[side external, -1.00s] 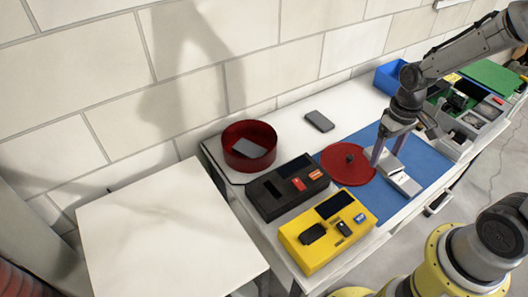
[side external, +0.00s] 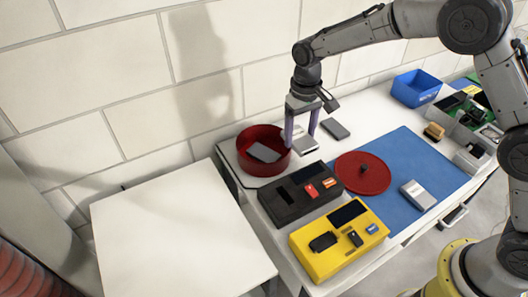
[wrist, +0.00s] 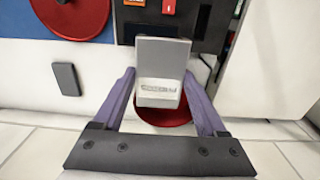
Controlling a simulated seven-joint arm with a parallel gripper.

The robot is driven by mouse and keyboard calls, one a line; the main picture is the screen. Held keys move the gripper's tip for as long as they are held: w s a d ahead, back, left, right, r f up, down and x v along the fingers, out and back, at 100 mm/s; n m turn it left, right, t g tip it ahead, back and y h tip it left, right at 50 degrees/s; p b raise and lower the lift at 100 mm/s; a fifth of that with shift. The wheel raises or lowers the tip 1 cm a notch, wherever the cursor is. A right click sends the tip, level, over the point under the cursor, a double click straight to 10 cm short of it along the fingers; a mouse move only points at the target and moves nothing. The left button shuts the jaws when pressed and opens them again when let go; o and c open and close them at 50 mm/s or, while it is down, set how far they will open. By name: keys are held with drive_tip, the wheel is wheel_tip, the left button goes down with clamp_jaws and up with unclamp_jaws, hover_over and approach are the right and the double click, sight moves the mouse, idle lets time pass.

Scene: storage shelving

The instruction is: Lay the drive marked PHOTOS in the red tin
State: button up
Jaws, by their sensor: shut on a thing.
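My gripper (side external: 300,140) is shut on a silver-grey drive (side external: 305,146) and holds it in the air just right of the red tin. In the wrist view the held drive (wrist: 163,55) sits between the purple fingers. Its white label has dark lettering that I cannot read clearly. The round, open red tin (side external: 262,171) stands at the back left of the bench, and a grey drive (side external: 264,152) lies inside, leaning. In the wrist view part of the tin (wrist: 165,118) shows beyond the held drive, which hides the rest.
A red lid (side external: 375,183) with a knob lies by the blue mat (side external: 410,155). Another silver drive (side external: 418,195) is on the mat, and a dark grey one (side external: 335,129) lies behind. Black (side external: 290,210) and yellow (side external: 320,262) boxes stand in front. A blue bin (side external: 416,88) is at right.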

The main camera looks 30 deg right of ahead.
drive_tip(key=w+a+f, duration=0.2)
drive_tip(key=w+f, duration=0.2)
drive_tip(key=w, duration=0.5)
hover_over(264, 153)
wheel_tip(264, 153, down, 5)
drive_tip(key=shift+f, duration=1.8)
drive_tip(key=shift+f, duration=0.6)
drive_tip(key=o, duration=1.5)
wheel_tip(264, 153, up, 13)
drive_tip(key=shift+r, duration=0.1)
